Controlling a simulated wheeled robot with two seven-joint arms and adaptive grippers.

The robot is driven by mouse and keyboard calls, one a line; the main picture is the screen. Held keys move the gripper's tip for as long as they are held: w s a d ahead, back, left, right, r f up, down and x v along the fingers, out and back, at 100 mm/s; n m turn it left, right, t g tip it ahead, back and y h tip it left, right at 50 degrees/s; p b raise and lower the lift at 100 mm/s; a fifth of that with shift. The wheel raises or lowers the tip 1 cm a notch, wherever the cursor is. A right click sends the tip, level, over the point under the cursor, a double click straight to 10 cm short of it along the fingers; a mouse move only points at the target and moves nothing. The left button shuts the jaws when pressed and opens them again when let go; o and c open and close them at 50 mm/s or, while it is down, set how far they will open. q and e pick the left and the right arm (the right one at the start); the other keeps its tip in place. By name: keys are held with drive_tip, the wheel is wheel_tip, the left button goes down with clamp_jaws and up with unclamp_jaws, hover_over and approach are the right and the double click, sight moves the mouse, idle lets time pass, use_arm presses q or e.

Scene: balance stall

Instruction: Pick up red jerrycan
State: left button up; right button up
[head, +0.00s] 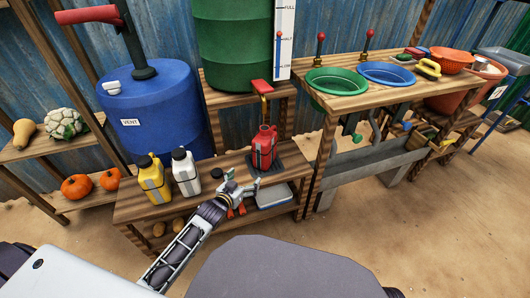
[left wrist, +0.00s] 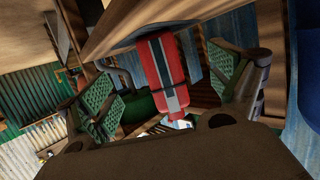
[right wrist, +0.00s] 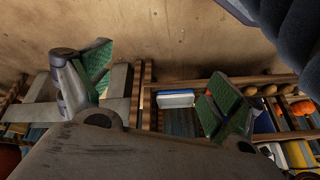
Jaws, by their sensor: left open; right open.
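The red jerrycan (head: 264,150), with a grey band, stands upright on a dark mat on the wooden bench, below a red-handled tap. My left gripper (head: 238,190) is open and empty, in front of the jerrycan and a little to its left. In the left wrist view the red jerrycan (left wrist: 166,72) appears upside down between the spread green-padded fingers of my left gripper (left wrist: 163,88), apart from both and farther away. My right gripper (right wrist: 155,85) is open and empty in the right wrist view. It does not show in the head view.
A yellow jerrycan (head: 153,180) and a white jerrycan (head: 186,172) stand left on the same bench. A blue barrel (head: 155,110) and green barrel (head: 235,45) stand behind. A white-and-blue box (head: 273,196) lies on the lower shelf. A post (head: 321,160) rises right of the red jerrycan.

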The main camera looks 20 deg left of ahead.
sight(258, 151)
use_arm(q)
drive_tip(key=shift+w+r+m+t+h+b, duration=0.1)
drive_tip(key=shift+w+r+t+h+b, duration=0.2)
drive_tip(key=shift+w+r+t, duration=0.4)
drive_tip(key=shift+w+r+m+t+h+b, duration=0.1)
drive_tip(key=shift+w+r+t+h+b, duration=0.2)
drive_tip(key=shift+r, duration=0.65)
drive_tip(key=shift+w+r+m+t+h+b, duration=0.15)
drive_tip(key=shift+w+r+t+h, duration=0.15)
drive_tip(key=shift+w+r+t, duration=0.4)
use_arm(e)
drive_tip(key=shift+s+a+t+y, duration=0.1)
drive_tip(key=shift+a+t+y, duration=0.25)
drive_tip(key=shift+a, duration=0.3)
use_arm(q)
drive_tip(key=shift+s+r, duration=0.1)
drive_tip(key=shift+s, duration=0.1)
drive_tip(key=b+x, duration=0.1)
drive_tip(key=x, duration=0.3)
drive_tip(key=shift+b+x, duration=0.55)
drive_tip(key=shift+x, duration=0.45)
drive_tip(key=shift+b+x, duration=0.4)
drive_tip(key=shift+x, duration=0.8)
use_arm(e)
drive_tip(key=shift+t+y, duration=0.45)
drive_tip(key=f, duration=0.4)
drive_tip(key=a+f, duration=0.1)
drive_tip(key=shift+f, duration=0.4)
